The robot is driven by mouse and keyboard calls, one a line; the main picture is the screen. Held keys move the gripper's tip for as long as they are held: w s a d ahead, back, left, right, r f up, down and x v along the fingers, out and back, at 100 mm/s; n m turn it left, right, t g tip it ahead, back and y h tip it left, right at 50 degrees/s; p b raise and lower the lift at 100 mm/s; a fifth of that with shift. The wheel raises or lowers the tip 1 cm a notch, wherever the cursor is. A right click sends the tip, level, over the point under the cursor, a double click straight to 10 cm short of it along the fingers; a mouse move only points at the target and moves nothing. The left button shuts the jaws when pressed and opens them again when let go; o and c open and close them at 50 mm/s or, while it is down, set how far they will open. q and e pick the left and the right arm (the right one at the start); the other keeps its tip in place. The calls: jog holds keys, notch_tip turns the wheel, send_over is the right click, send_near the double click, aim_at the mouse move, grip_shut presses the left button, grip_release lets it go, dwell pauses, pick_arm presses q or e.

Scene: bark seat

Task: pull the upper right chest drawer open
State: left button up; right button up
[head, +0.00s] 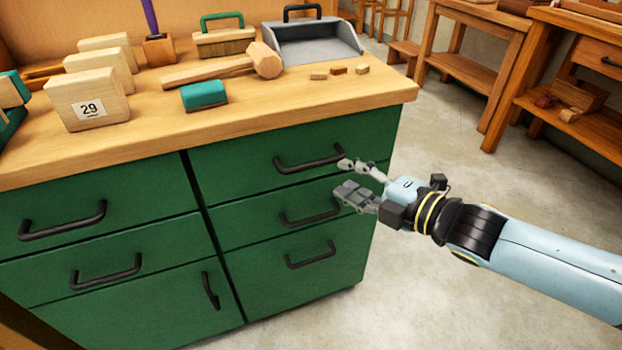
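The green chest (200,232) has a right column of drawers with black bar handles. The upper right drawer (238,168) looks closed, its front level with the chest face. Its handle (308,161) is a black bar near the right end. My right gripper (345,177) is open beside the right end of this handle. One finger is near the handle's end and the other is lower, near the second drawer's handle (309,214). I cannot tell whether the upper finger touches the handle. Nothing shows between the fingers. My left gripper is not in view.
The wooden top (300,110) overhangs the drawers and carries a mallet (222,69), a teal block (204,94), a grey dustpan (312,42) and a block marked 29 (88,107). A lower handle (310,256) is below. Floor (460,150) to the right is clear.

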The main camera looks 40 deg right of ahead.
aim_at(318, 165)
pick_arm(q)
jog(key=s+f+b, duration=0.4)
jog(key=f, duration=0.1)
pick_arm(e)
jog(key=p+x, duration=0.5)
jog(key=x, duration=0.3)
jog(key=shift+w, duration=0.1)
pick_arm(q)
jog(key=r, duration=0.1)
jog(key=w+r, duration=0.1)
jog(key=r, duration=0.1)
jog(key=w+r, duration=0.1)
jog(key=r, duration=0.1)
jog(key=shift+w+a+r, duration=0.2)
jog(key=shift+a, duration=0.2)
pick_arm(e)
jog(key=shift+w+a+f, duration=0.1)
jog(key=shift+w+f, duration=0.05)
jog(key=shift+w, duration=0.25)
grip_shut()
